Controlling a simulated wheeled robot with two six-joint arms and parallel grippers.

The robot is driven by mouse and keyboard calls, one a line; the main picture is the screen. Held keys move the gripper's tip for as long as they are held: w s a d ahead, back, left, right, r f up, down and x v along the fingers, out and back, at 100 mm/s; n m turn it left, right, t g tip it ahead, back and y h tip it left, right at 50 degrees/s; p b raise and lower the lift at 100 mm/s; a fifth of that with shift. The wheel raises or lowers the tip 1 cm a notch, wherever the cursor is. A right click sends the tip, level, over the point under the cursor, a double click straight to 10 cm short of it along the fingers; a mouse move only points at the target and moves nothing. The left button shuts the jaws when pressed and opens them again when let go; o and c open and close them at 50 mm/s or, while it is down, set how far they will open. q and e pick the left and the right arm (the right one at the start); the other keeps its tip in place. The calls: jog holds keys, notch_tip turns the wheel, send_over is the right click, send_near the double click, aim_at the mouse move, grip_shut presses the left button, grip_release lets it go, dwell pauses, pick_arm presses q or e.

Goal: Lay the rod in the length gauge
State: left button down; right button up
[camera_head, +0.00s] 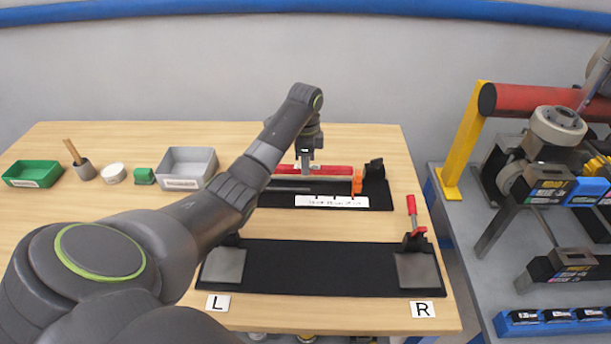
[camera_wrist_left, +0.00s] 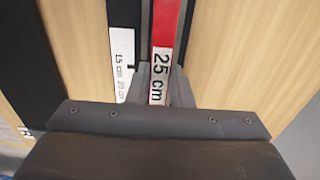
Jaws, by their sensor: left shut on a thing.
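My left gripper (camera_head: 306,171) is shut on the red rod (camera_head: 335,169). The rod lies level, left to right, at the back of the black length gauge (camera_head: 380,199); I cannot tell if it rests in the gauge or is just above it. In the left wrist view, my fingers (camera_wrist_left: 165,85) grip the rod (camera_wrist_left: 168,22) by its white "25 cm" label. The gauge carries a white scale strip (camera_head: 332,202), an orange block (camera_head: 357,182) near the rod's right end and a black end piece (camera_head: 375,169). My right gripper is not in view.
A black board (camera_head: 320,267) with grey pads and a red-handled clamp (camera_head: 411,208) lies in front, by L and R cards. A grey tray (camera_head: 187,167), green box (camera_head: 144,176), white round piece (camera_head: 114,173) and green tray (camera_head: 32,173) stand left. A machine bench is right.

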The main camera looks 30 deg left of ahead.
pick_arm(q)
notch_tip(320, 180, down, 3)
jog(key=shift+f+p, duration=0.1)
jog(key=shift+p, duration=0.2)
jog(key=shift+f, duration=0.4)
jog(key=shift+f, duration=0.1)
